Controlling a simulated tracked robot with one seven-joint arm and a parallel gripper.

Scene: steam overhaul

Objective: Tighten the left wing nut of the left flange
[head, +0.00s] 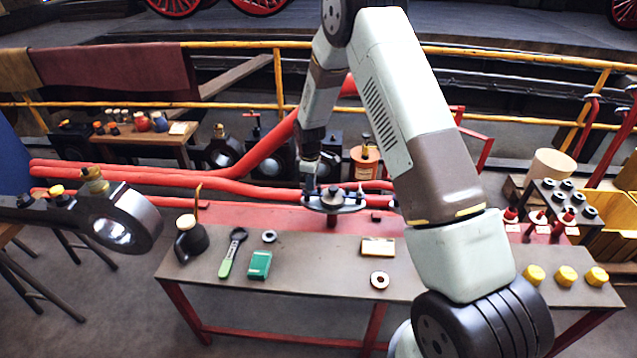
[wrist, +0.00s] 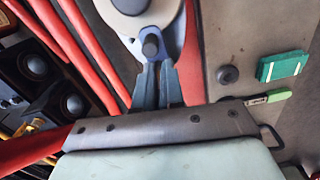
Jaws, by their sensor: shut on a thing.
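The left flange (head: 335,204) is a round grey disc on a short post at the back of the workbench, in the middle of the head view. It also shows as a pale disc with a bluish rim (wrist: 128,22) at the top of the wrist view. The left wing nut (wrist: 151,45) is a dark knob on the flange's near edge in the wrist view. My gripper (wrist: 155,72) is shut on it, pointing down at the flange's left side in the head view (head: 311,192). The fingers hide part of the wing nut.
Red pipes (head: 245,192) run behind the workbench (head: 330,262). On the bench lie a green-handled tool (head: 232,252), a green box (head: 260,264), a pale block (head: 378,246) and a ring (head: 380,280). Yellow caps (head: 566,276) stand at the right. The front middle of the bench is clear.

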